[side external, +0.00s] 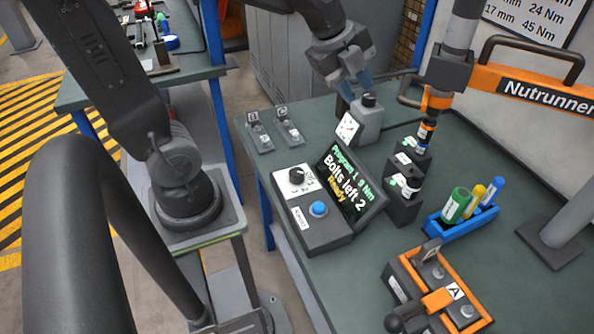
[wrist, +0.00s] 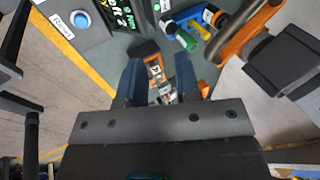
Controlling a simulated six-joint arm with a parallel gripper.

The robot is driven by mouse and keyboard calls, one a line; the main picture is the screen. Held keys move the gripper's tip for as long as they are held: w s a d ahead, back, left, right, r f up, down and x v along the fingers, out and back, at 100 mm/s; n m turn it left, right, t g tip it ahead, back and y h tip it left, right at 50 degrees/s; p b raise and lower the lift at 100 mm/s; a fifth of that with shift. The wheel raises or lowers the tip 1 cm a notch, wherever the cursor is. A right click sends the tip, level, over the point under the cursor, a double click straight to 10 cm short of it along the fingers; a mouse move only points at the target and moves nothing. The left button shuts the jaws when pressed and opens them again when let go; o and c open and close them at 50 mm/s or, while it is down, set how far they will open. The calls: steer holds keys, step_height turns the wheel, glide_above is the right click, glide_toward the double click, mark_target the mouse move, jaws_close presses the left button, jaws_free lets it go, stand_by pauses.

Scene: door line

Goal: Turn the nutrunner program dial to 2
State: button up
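The program dial (side external: 297,176) is a black knob on a white plate with small numerals, on the grey control box (side external: 325,238). Which numeral it points at is too small to tell. The box's screen (side external: 350,187) reads program 1, 9 Nm, "Bolts left 2", "Ready". In the wrist view the screen (wrist: 122,14) is cut off at the top edge and the dial is out of frame. My gripper (side external: 356,88) is above the back of the table, well apart from the dial. Its two fingers (wrist: 160,75) are spread with nothing between them.
A grey block with a black top (side external: 368,122) stands close by my gripper. A blue button (side external: 318,208) is in front of the dial. The orange nutrunner arm (side external: 530,90) reaches over the right side. A blue marker tray (side external: 462,220) and an orange fixture (side external: 460,290) stand right.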

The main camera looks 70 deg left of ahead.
steer(key=o, duration=0.6)
steer(key=s+a+f+n, duration=0.1)
steer(key=n, duration=0.3)
steer(key=s+a+f+n+g, duration=0.1)
steer(key=f+n, duration=0.1)
steer(key=n, duration=0.2)
steer(key=s+a+f+n+g, duration=0.1)
steer(key=f+n, duration=0.1)
steer(key=n, duration=0.2)
steer(key=shift+f+n+y, duration=0.25)
steer(key=shift+n+y, duration=0.05)
steer(key=shift+y, duration=0.1)
steer(key=n+g, duration=0.3)
steer(key=n, duration=1.4)
glide_toward(297, 172)
steer(key=shift+y, duration=0.4)
steer(key=f, duration=1)
steer(key=shift+d+f, duration=0.15)
steer(key=shift+d, duration=0.1)
steer(key=shift+c, duration=0.4)
steer(key=c, duration=0.8)
